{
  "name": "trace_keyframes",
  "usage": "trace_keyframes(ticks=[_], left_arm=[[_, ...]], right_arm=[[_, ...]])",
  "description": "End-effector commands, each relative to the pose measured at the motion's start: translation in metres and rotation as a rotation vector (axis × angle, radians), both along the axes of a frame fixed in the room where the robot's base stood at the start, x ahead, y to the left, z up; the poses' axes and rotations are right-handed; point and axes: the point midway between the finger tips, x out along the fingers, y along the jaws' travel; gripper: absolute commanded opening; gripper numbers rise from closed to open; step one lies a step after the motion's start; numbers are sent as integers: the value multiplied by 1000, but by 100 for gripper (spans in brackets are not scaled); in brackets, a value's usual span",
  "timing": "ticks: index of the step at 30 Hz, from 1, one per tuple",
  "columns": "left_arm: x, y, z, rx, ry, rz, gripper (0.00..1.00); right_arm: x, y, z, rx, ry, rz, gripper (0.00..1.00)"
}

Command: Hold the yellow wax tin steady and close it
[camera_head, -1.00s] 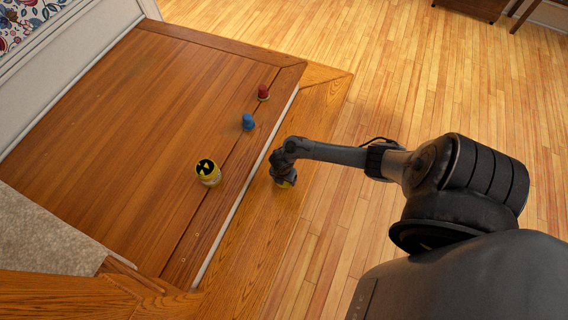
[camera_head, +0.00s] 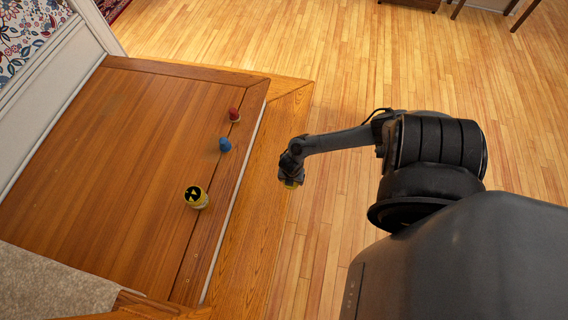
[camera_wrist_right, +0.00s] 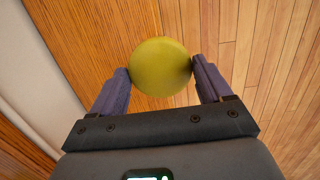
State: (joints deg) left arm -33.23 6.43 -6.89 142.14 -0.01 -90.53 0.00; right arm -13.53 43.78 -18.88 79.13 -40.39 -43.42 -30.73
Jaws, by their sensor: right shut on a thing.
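A yellow tin (camera_head: 196,198) with a black-and-yellow patterned top stands upright on the wooden platform, to the left of my right arm. My right gripper (camera_head: 291,183) is near the outer edge of the platform's border, apart from that tin. In the right wrist view, my right gripper (camera_wrist_right: 160,75) is shut on a round, plain yellow lid-like piece (camera_wrist_right: 160,66), with one finger at each side. Its underside and the fingertip contacts are partly hidden. My left gripper is not in view.
A blue-topped container (camera_head: 225,145) and a red-topped container (camera_head: 234,115) stand on the platform (camera_head: 110,170) beyond the yellow tin. Left of the tin the platform is bare. The plank floor (camera_head: 340,230) lies lower on the right.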

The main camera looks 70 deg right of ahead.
Motion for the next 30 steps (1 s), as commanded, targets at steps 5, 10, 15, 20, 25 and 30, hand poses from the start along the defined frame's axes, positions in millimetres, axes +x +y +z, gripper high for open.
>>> trace_keyframes(ticks=[5, 10, 15, 20, 25, 30], left_arm=[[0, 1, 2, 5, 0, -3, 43], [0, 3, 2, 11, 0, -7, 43], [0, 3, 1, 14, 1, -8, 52], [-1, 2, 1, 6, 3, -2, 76], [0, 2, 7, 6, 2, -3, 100], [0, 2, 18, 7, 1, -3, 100]], right_arm=[[-4, -1, 2, 1, 0, 0, 50], [-4, -1, 2, 1, 0, 0, 50], [-3, -1, 2, 1, 0, 0, 50], [-2, 0, 3, 1, -1, 0, 50], [14, 7, 8, 1, -5, 3, 50], [53, 27, 23, 2, -7, 15, 50]])
